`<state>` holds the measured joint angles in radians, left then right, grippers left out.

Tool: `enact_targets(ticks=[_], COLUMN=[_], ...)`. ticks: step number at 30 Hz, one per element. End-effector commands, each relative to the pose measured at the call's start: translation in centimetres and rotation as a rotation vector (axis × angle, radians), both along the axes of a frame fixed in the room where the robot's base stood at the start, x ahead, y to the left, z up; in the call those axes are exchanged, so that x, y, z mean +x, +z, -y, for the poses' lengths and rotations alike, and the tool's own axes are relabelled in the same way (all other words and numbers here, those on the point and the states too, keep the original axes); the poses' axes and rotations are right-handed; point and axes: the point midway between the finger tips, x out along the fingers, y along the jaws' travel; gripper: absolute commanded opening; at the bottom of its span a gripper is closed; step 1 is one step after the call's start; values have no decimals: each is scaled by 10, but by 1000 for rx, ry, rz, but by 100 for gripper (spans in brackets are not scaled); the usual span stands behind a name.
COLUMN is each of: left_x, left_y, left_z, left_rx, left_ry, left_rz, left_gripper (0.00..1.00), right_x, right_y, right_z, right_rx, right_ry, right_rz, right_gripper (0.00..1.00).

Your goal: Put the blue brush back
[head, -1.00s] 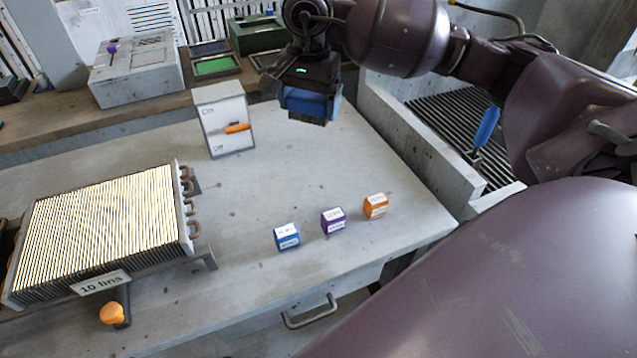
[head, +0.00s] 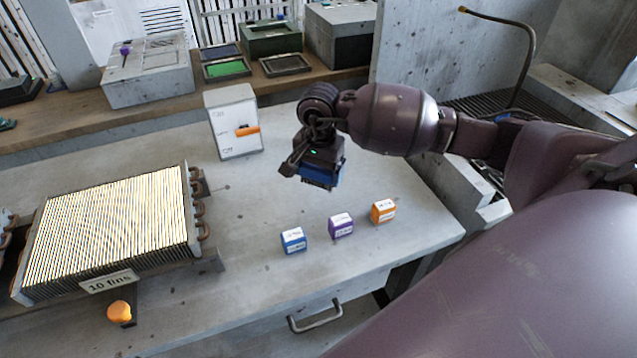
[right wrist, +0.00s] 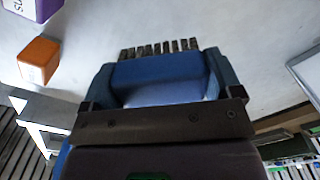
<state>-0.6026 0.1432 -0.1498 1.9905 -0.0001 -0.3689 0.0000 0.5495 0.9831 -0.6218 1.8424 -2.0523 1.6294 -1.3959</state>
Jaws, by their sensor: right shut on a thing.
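My right gripper (head: 320,182) is shut on a blue brush, above the grey bench to the right of the white box. In the right wrist view the blue brush (right wrist: 160,72) sits between the two blue fingers, with a row of dark teeth or bristles (right wrist: 160,48) pointing away from the palm. Three small labelled blocks stand on the bench in front of the gripper: a blue one (head: 293,240), a purple one (head: 341,225) and an orange one (head: 383,211). My left gripper is not in view.
A finned heat exchanger (head: 110,225) labelled "10 fins" stands on the left, with an orange knob (head: 119,311) in front. A white box (head: 233,122) with an orange handle stands behind. Trays (head: 225,68) lie on the back shelf. A grated trough is at right.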

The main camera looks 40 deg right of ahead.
Motion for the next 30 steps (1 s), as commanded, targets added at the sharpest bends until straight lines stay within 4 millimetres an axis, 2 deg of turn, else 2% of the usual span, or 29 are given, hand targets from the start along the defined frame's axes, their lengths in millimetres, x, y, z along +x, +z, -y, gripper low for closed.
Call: enact_targets(ticks=[10, 23, 24, 26, 30], left_x=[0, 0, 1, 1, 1], left_y=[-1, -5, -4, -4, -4], left_z=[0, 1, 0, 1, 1], left_rx=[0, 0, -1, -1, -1], left_ry=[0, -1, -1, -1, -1], left_rz=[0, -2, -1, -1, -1], left_gripper=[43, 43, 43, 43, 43], right_x=[0, 0, 0, 0, 0], right_y=[-40, -45, -44, -44, -44], right_z=[0, 0, 0, 0, 0], right_rx=[1, -1, -1, -1, -1], right_ry=[-1, 0, 0, -1, -1], right_rz=[-2, -1, -1, -1, -1], right_gripper=[55, 55, 89, 99, 100])
